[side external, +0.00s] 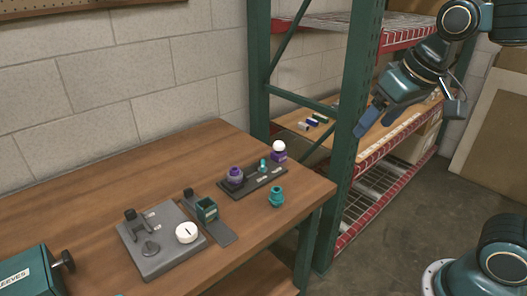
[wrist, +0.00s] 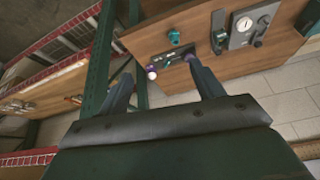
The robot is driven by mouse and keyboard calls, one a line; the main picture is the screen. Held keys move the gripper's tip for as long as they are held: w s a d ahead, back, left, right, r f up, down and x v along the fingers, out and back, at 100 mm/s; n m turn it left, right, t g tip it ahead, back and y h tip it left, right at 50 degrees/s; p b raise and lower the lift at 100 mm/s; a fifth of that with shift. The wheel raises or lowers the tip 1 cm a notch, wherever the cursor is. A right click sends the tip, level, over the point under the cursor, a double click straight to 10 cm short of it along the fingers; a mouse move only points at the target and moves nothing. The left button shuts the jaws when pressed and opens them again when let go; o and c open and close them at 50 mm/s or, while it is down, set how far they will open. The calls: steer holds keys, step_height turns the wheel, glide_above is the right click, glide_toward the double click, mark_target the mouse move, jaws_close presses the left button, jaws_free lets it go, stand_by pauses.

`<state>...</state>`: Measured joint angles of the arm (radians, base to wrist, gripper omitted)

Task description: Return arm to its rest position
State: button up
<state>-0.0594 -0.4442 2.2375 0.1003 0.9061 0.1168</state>
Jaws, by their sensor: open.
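My gripper (side external: 374,116) is raised at the upper right of the side view, in front of the shelving and well away from the table. In the wrist view my gripper (wrist: 163,85) shows two fingers spread apart with nothing between them. On the table (side external: 90,212), a dark tray (side external: 252,187) holds a purple part (side external: 235,176), a small teal part (side external: 263,165) and a white ball on a purple base (side external: 279,151). A loose teal part (side external: 276,197) stands upright beside the tray. The tray's parts show small in the wrist view.
A green shelf post (side external: 345,130) stands near my gripper, with red-edged shelves (side external: 385,165) behind. A grey fixture (side external: 160,240) with a white dial, a green open box (side external: 207,210) and a green sleeves box (side external: 30,275) are on the table.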

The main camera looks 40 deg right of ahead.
steer(key=s+f+n, duration=0.1)
steer(key=s+f, duration=0.2)
steer(key=s, duration=0.5)
steer(key=shift+s+a+f+n+t, duration=0.15)
steer(key=shift+s+f+n+t, duration=0.15)
steer(key=shift+s+f+n, duration=0.1)
